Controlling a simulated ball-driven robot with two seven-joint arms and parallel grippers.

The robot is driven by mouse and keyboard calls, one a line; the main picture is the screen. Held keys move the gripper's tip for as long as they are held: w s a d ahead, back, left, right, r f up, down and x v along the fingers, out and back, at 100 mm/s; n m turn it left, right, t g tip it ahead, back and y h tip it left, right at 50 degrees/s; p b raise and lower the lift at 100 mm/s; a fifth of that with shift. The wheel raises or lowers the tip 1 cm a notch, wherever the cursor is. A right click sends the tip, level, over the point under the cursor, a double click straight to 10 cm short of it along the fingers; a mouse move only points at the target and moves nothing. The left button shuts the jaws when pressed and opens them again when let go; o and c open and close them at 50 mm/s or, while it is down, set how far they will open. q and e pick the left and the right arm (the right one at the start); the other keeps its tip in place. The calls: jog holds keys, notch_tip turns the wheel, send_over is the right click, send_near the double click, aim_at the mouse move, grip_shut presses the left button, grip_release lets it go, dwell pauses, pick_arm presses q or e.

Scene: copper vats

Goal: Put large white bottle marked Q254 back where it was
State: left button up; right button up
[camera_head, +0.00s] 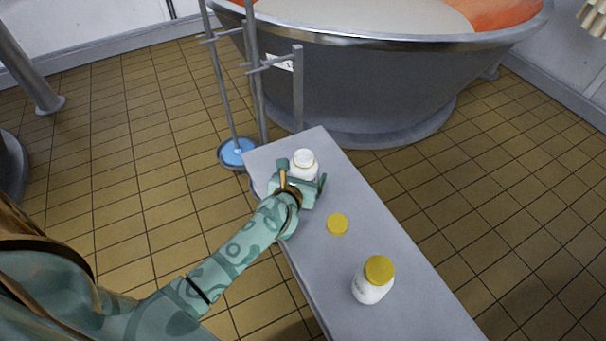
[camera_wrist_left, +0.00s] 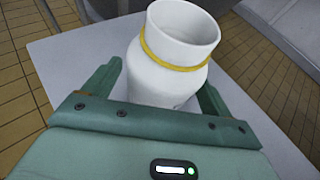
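A white bottle (camera_head: 304,161) without a cap stands upright at the far end of the grey table. In the left wrist view the bottle (camera_wrist_left: 170,75) shows an open mouth and a yellow ring around its neck. My left gripper (camera_head: 303,174) is open, with one finger on each side of this bottle; a small gap shows beside the left finger. A second white bottle (camera_head: 371,284) with a yellow cap stands nearer on the table. No Q254 marking can be read on either bottle. My right gripper is not in view.
A loose yellow cap (camera_head: 338,224) lies on the narrow grey table (camera_head: 400,250) between the bottles. A metal stand (camera_head: 298,90) with a blue-topped foot is beyond the table's far end. A large vat (camera_head: 370,85) stands behind. Tiled floor is clear to the right.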

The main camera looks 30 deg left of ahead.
pick_arm(q)
jog(key=shift+r, duration=0.35)
jog(key=p+v, duration=0.5)
jog(key=v, duration=0.7)
jog(key=shift+f, duration=0.2)
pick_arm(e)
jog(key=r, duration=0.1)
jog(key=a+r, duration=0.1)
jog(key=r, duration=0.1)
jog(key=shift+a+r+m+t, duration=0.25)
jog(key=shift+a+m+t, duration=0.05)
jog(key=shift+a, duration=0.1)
pick_arm(q)
jog(key=shift+d, duration=0.1)
